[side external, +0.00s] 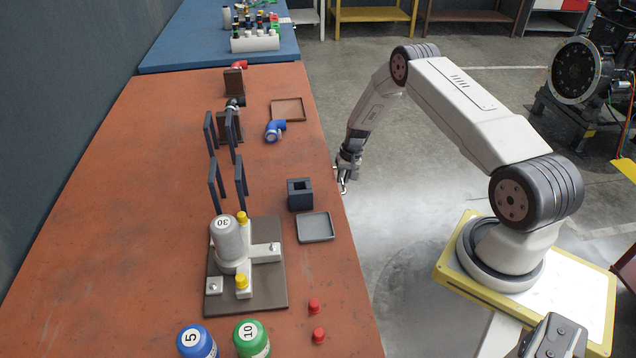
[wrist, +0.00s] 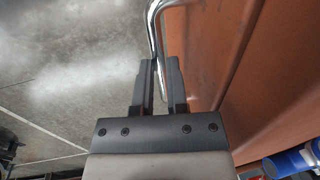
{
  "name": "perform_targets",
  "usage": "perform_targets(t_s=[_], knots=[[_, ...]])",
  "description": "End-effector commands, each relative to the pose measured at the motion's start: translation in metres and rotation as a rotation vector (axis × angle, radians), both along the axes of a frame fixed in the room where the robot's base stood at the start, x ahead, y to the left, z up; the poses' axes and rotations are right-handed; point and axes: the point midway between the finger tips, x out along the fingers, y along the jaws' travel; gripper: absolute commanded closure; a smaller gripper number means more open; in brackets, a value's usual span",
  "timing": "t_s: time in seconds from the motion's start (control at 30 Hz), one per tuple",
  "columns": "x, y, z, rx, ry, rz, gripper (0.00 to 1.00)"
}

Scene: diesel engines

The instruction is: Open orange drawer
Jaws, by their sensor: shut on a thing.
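My gripper (side external: 344,180) is low beside the right edge of the orange workbench (side external: 110,210). In the wrist view, my gripper (wrist: 161,68) has its two dark fingers closed around a shiny metal bar handle (wrist: 153,22). The handle also shows as a small bright piece at the fingertips in the side view (side external: 343,188). The orange drawer front (wrist: 200,50) fills the right of the wrist view, behind the handle. The drawer front is hidden from the side camera, and I cannot tell how far out it stands.
On the bench stand a grey cylinder marked 30 (side external: 226,240), a dark square block (side external: 300,194), a grey tray (side external: 315,228), a blue pipe elbow (side external: 274,130) and two red caps (side external: 314,306). The floor (side external: 400,210) between bench and my base is clear.

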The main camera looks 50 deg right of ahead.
Motion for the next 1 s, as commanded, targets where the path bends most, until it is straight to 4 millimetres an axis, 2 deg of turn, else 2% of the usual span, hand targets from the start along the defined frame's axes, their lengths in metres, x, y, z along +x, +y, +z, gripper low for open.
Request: perform_targets(t_s=[0.27,0.47,0.67,1.0], knots=[[-0.001,-0.001,0.001,-0.001,-0.001,-0.001,1.0],[-0.012,-0.014,0.001,0.0,0.0,-0.003,1.0],[-0.04,-0.042,0.001,0.0,-0.001,-0.007,1.0],[-0.111,-0.113,0.001,-0.001,-0.003,-0.008,1.0]])
